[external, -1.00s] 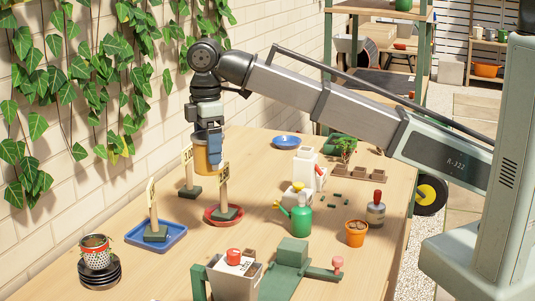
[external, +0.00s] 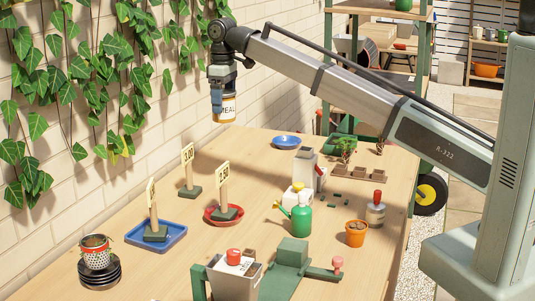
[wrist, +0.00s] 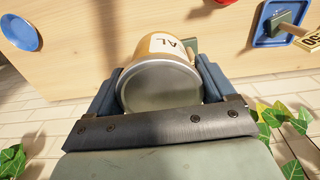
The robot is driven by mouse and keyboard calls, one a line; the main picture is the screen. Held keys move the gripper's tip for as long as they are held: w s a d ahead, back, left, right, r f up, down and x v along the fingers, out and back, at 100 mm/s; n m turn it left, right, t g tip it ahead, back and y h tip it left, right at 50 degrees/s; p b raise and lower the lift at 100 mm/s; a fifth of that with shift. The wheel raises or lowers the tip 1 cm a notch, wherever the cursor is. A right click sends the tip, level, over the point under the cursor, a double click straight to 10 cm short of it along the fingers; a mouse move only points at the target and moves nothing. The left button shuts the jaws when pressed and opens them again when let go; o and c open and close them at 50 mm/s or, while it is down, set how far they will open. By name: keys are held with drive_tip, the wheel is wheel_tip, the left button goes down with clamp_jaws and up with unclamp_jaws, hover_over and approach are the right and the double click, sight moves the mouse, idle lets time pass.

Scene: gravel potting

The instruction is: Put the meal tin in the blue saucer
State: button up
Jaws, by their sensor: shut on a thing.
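The meal tin (external: 228,111) is orange-brown with a white label, and it is held well above the far-left part of the table. My gripper (external: 217,103) is shut on it. In the wrist view the tin (wrist: 160,84) sits between the two blue fingers of my gripper (wrist: 158,88), its round metal end facing the camera. The round blue saucer (external: 286,141) lies empty at the back of the table, to the right of and below the tin. It also shows at the top left of the wrist view (wrist: 20,33).
A blue rectangular tray (external: 175,242) and a red saucer (external: 211,217) each hold a sign; another sign (external: 188,170) stands behind. A white-and-grey container (external: 304,164), a green watering can (external: 301,215) and seedling pots (external: 346,172) stand right. An ivy-covered wall (external: 155,100) borders the left.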

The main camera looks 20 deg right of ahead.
drive_tip(key=w+d+m, duration=0.5)
drive_tip(key=w+d, duration=0.8)
drive_tip(key=d, duration=0.3)
drive_tip(key=w+d+m, duration=0.4)
drive_tip(key=w+d, duration=0.8)
drive_tip(key=d, duration=0.5)
drive_tip(key=shift+a+f, duration=0.15)
drive_tip(key=shift+f, duration=10.55)
drive_tip(key=shift+f, duration=0.1)
drive_tip(key=o, duration=1.1)
wheel_tip(320, 180, up, 12)
